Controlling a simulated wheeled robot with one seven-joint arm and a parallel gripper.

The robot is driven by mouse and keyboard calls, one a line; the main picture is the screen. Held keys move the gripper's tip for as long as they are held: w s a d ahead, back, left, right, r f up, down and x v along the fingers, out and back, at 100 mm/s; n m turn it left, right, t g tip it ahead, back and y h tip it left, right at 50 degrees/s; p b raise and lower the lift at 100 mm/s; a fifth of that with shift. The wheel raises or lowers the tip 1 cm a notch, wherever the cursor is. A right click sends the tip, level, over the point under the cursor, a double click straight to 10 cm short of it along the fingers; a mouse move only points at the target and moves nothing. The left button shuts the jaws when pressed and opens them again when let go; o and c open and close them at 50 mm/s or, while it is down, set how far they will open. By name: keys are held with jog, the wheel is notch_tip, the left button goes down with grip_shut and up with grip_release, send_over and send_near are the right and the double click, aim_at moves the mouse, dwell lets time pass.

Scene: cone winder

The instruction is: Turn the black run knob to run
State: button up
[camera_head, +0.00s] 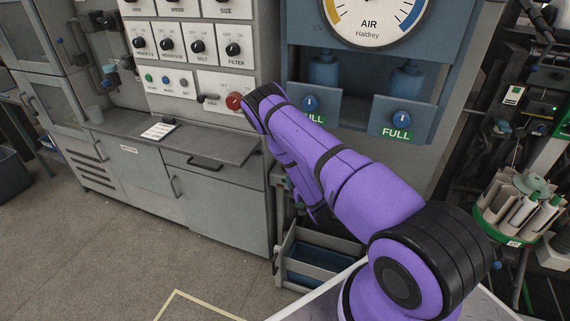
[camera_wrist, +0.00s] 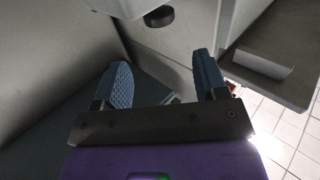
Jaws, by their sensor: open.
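The white control panel (camera_head: 196,40) stands at the upper left in the head view. It carries several black knobs, such as one in the row above FILTER (camera_head: 233,49). A separate black knob (camera_head: 208,99) sits on the lower plate, left of a red button (camera_head: 234,101). Its small label is too blurred to read, so I cannot tell for sure which is the run knob. My gripper (camera_wrist: 163,82) is open and empty in the wrist view, its two blue fingers apart. In the head view my arm hides it. A dark round part (camera_wrist: 159,16) shows beyond the fingers; I cannot tell what it is.
A grey worktop (camera_head: 215,143) with a small card (camera_head: 160,130) projects below the panel. A blue cabinet with an air gauge (camera_head: 375,15) and two knobs marked FULL (camera_head: 310,103) stands to the right. A bobbin rack (camera_head: 520,210) is farther right.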

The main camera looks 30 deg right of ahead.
jog(key=w, duration=0.3)
jog(key=w+d, duration=0.1)
jog(key=w, duration=0.6)
jog(key=shift+w+d+f, duration=0.15)
jog(key=shift+w+f, duration=0.05)
jog(key=shift+f, duration=0.1)
jog(key=shift+c, duration=0.2)
jog(key=c, duration=0.8)
